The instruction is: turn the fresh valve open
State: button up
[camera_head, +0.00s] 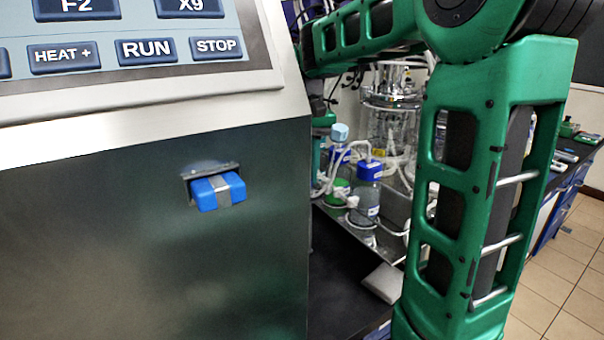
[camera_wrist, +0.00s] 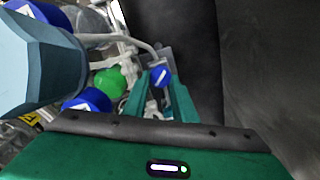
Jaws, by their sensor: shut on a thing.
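In the wrist view, a round blue knob (camera_wrist: 161,74) with a white stripe, which looks like the fresh valve's handle, sits between the tips of two green fingers. My gripper (camera_wrist: 158,82) is shut on this knob. The stripe runs at a slant in the picture. The body of the valve below the knob is mostly hidden by the fingers. In the head view the gripper and knob cannot be made out behind the steel cabinet and my arm.
A steel cabinet (camera_head: 120,230) with buttons and a blue block (camera_head: 217,191) fills the left. Blue-capped bottles (camera_head: 366,195), tubing and a glass vessel (camera_head: 393,118) crowd the bench behind. In the wrist view, a large pale-blue cap (camera_wrist: 35,60) and a green cap (camera_wrist: 109,83) are close by.

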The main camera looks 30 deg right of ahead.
jog(key=n, duration=0.4)
jog(key=shift+w+a+r+n, duration=0.1)
jog(key=shift+w+a+n, duration=0.05)
jog(key=shift+n, duration=0.25)
jog(key=n, duration=0.4)
jog(key=shift+n, duration=0.3)
jog(key=o, duration=1)
jog(key=shift+o, duration=0.2)
notch_tip(320, 180, up, 11)
jog(key=shift+f, duration=0.2)
